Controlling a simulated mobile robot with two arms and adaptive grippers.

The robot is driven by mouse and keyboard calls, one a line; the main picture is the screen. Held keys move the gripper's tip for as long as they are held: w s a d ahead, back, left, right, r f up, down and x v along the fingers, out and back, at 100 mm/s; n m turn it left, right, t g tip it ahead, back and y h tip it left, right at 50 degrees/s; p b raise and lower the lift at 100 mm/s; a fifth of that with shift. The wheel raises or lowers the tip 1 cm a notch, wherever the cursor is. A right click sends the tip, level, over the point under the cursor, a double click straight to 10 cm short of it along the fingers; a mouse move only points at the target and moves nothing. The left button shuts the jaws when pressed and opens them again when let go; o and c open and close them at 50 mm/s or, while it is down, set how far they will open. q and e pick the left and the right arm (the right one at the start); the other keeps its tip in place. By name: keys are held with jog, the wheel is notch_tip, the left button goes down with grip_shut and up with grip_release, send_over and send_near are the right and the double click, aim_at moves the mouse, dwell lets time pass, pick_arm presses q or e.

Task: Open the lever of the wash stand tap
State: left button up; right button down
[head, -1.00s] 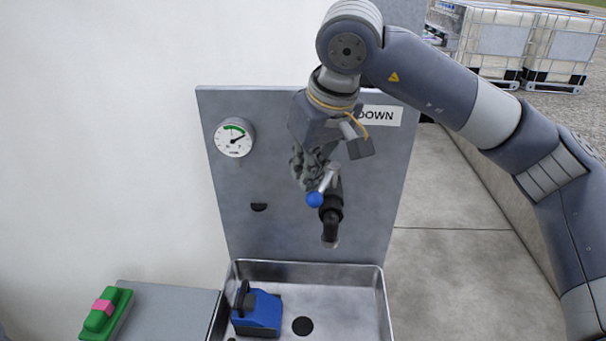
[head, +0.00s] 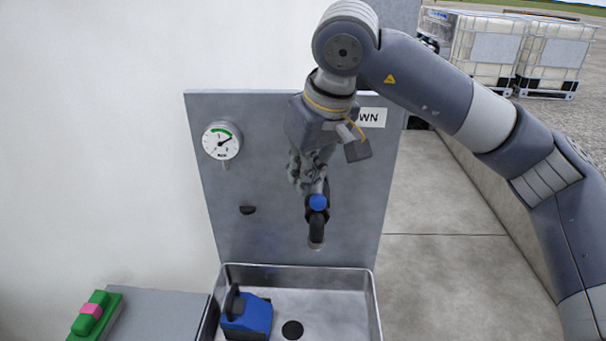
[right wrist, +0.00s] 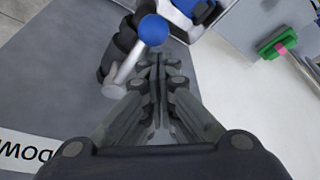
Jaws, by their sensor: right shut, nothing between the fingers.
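The wash stand tap (head: 317,228) is black with a short downward spout, mounted on the grey back panel. Its lever ends in a blue knob (head: 318,202), which stands in front of the tap body in the head view. In the right wrist view the silver lever rod (right wrist: 128,66) and its blue knob (right wrist: 153,30) lie just left of my fingers. My right gripper (head: 309,185) is shut and empty, right beside the lever; whether they touch I cannot tell. It also shows in the right wrist view (right wrist: 158,68). My left gripper is not in view.
A steel basin (head: 335,305) below holds a blue object (head: 248,317). A round gauge (head: 221,141) sits on the panel (head: 265,215), with a dark stub lower down. A green and pink item (head: 92,314) lies on the grey ledge at left.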

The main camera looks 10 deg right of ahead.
jog(key=v, duration=1.2)
